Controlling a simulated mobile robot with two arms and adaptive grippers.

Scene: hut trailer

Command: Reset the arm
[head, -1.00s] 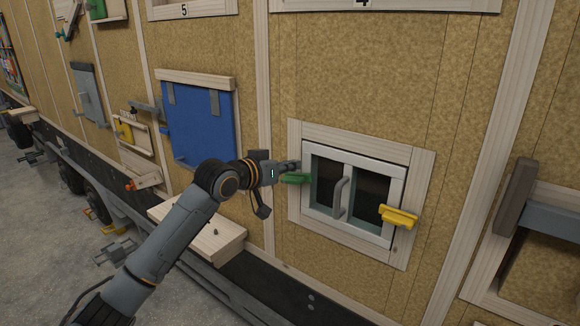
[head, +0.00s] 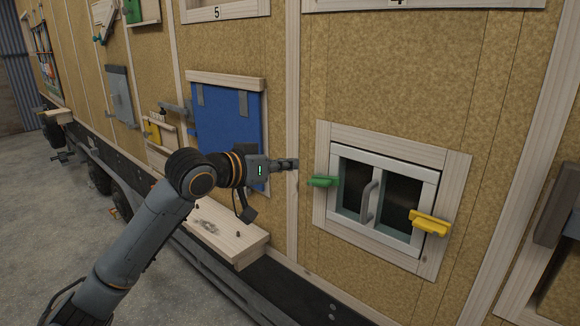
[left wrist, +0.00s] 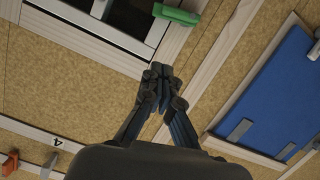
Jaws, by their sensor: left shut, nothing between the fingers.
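My left gripper (head: 297,164) is shut and empty in the head view. It is in front of the wall, to the left of the small framed window (head: 385,195) and its green block (head: 323,181). In the left wrist view its fingertips (left wrist: 160,72) are together, and the green block (left wrist: 176,14) shows beyond them near the top, apart from the fingers. A yellow block (head: 430,222) sits on the window's right side. The window has a grey handle (head: 370,201) and looks closed. My right gripper is not in view.
A blue panel (head: 228,130) hangs on the wall behind my left arm. A wooden shelf (head: 232,238) juts out below it, close to my arm. Another framed opening with a grey-brown block (head: 556,205) is at the far right. Open floor lies at the lower left.

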